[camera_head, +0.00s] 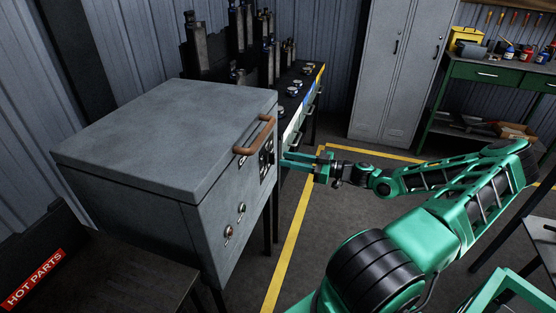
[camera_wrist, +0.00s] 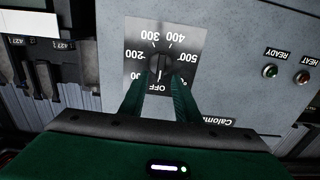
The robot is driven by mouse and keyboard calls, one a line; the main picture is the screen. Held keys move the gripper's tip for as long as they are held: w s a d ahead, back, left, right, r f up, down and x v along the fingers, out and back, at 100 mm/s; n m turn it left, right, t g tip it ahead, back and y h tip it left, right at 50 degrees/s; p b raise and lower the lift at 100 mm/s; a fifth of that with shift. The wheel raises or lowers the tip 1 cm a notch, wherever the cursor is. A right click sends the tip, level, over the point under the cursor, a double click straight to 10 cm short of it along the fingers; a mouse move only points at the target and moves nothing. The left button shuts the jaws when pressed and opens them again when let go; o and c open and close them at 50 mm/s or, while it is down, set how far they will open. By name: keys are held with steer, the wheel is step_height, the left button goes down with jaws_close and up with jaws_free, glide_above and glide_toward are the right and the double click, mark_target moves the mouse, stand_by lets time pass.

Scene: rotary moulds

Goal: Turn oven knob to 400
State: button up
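The oven (camera_head: 150,130) is a grey metal box at the left in the head view. Its dial plate (camera_wrist: 195,48) fills the middle of the wrist view, upside down, with OFF, 200, 300, 400 and 500 around a dark knob (camera_wrist: 159,64). The knob's grip looks lined up with the OFF mark; its pointer end is too small to tell. My gripper (camera_wrist: 161,78) has its two green fingers apart, one either side of the knob. Whether they touch it I cannot tell. In the head view my gripper (camera_head: 292,160) is at the oven's front face.
A brown handle (camera_head: 255,135) sticks out above the dial. READY (camera_wrist: 270,71) and HEAT (camera_wrist: 302,77) lamps sit on the same panel. A dark bench with moulds (camera_head: 290,90) stands behind the oven. Grey lockers (camera_head: 400,65) and a green workbench (camera_head: 490,72) are farther back. The floor between is clear.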

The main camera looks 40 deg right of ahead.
mark_target(271, 158)
steer(key=shift+x, duration=1.85)
steer(key=shift+c, duration=0.6)
jaws_close()
